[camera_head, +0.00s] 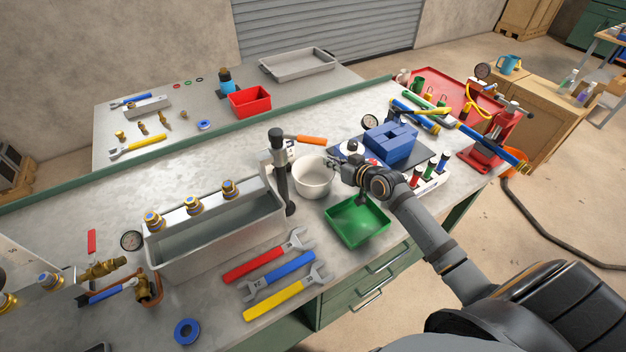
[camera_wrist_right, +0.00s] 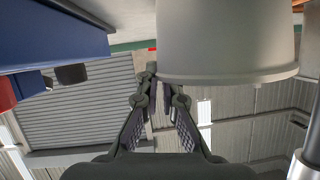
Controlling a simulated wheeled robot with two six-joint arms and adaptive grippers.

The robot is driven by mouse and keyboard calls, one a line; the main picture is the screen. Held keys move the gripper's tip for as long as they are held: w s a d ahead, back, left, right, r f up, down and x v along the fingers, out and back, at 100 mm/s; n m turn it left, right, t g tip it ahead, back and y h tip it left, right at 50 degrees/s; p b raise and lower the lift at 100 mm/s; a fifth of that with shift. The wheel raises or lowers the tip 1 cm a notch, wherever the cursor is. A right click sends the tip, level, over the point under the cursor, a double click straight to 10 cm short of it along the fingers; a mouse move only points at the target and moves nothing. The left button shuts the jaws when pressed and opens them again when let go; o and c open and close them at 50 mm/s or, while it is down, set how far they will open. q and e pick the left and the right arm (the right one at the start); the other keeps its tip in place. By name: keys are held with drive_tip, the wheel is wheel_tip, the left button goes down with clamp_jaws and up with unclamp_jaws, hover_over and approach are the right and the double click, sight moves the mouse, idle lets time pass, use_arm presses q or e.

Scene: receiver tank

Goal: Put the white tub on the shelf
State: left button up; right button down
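The white tub (camera_head: 313,180) stands upright on the near workbench, left of the blue block. My right gripper (camera_head: 334,161) is at the tub's right-hand rim in the head view. In the right wrist view the tub (camera_wrist_right: 228,40) appears upside down, with its rim just beside my right fingertips (camera_wrist_right: 158,90). The fingertips are close together at the edge of the rim; the tub partly hides them, and I cannot tell whether they pinch it. My left gripper is out of view. I cannot make out a clear shelf.
A green tray (camera_head: 357,221) sits just in front of the tub. A dark upright post (camera_head: 280,170) stands close on its left, beside a metal trough (camera_head: 215,235). The blue block (camera_head: 391,146) is behind my right gripper. Several wrenches (camera_head: 268,256) lie in front.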

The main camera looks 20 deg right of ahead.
idle(0.3)
wheel_tip(320, 180, up, 10)
idle(0.3)
idle(0.4)
